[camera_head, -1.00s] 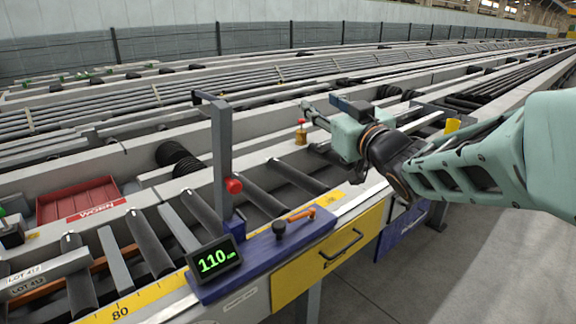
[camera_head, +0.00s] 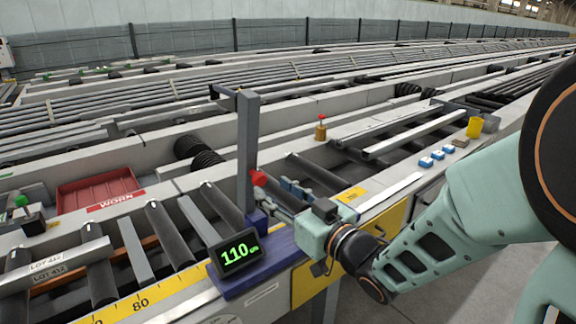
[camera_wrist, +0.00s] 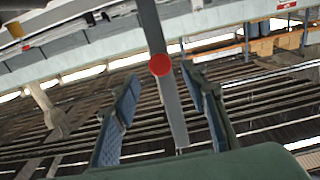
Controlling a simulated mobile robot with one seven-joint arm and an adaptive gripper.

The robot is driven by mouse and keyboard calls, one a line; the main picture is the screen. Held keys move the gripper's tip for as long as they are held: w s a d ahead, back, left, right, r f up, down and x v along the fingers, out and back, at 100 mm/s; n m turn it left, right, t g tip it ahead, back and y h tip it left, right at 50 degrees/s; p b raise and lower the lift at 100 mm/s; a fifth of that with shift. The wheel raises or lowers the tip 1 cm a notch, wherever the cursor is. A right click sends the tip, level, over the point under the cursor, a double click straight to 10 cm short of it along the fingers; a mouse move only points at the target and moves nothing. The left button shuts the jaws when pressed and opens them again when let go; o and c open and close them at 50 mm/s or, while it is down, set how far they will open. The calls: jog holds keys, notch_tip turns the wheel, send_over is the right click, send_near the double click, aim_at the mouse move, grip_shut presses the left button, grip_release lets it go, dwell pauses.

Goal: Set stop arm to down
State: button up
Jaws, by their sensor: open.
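The stop arm (camera_head: 247,140) is a grey post standing upright on the blue stop carriage (camera_head: 284,254), with a short piece reaching left at its top. Its red knob (camera_head: 258,178) sits on the post's lower part. My gripper (camera_head: 278,186) is open just right of the knob, pointing at it. In the wrist view the post (camera_wrist: 158,40) runs down between my two spread fingers (camera_wrist: 160,103), and the red knob (camera_wrist: 160,65) shows beyond the fingertips. The fingers look apart from knob and post. The display (camera_head: 238,253) on the carriage reads 110.
A red bin (camera_head: 97,192) lies at left among the rollers. A yellow scale (camera_head: 140,302) runs along the front edge. A brass piece with a red top (camera_head: 320,130), several blue blocks (camera_head: 438,155) and a yellow cup (camera_head: 474,127) stand at right.

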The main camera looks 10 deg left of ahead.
aim_at(262, 182)
jog(key=x, duration=0.6)
jog(key=shift+w+a+f, duration=0.15)
jog(key=shift+w+a, duration=0.05)
jog(key=shift+a, duration=0.05)
grip_shut()
